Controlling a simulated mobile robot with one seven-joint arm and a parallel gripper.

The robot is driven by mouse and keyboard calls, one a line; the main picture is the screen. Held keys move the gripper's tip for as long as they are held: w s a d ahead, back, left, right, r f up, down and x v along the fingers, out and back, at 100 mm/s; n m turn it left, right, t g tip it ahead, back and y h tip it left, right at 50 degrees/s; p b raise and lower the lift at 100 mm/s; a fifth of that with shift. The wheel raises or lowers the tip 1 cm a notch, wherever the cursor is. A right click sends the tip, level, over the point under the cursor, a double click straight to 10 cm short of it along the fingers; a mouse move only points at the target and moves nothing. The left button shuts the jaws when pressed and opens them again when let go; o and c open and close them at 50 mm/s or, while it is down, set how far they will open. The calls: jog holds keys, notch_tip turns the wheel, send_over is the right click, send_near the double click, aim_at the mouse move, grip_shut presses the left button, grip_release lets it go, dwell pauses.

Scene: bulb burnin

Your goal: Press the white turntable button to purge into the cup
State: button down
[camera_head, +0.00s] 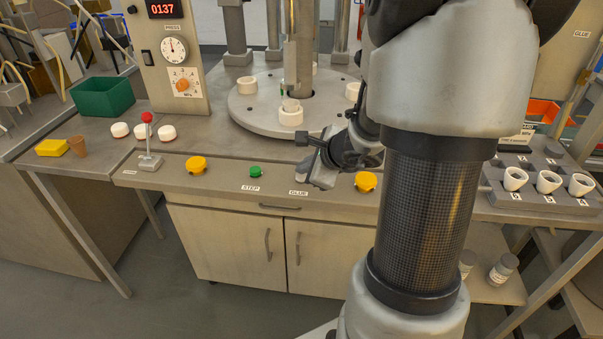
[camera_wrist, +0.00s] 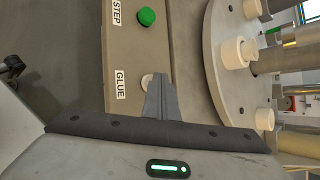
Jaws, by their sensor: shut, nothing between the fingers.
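The white button (camera_wrist: 147,80) by the GLUE label shows in the wrist view, partly hidden behind my fingertips. In the head view my gripper hides it. My gripper (camera_wrist: 160,77) is shut and empty, with its tips right over or beside the button; I cannot tell if they touch it. In the head view my gripper (camera_head: 318,178) is low over the front panel, just above the GLUE label. The round grey turntable (camera_head: 245,113) lies behind it and carries white holders (camera_head: 290,116). A small brown cup (camera_head: 78,146) stands at the far left of the bench.
A green STEP button (camera_head: 256,172) and two yellow buttons (camera_head: 196,164), (camera_head: 366,182) share the panel. A red-knobbed lever (camera_head: 148,145) stands at its left. A green bin (camera_head: 102,96) and yellow block (camera_head: 52,148) are farther left. A grey rack (camera_head: 545,200) with white cups is right.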

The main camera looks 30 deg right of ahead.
aim_at(304, 178)
jog(key=shift+r+p, duration=0.45)
jog(key=shift+r, duration=0.35)
notch_tip(304, 178, up, 5)
jog(key=p, duration=0.4)
dwell(0.5)
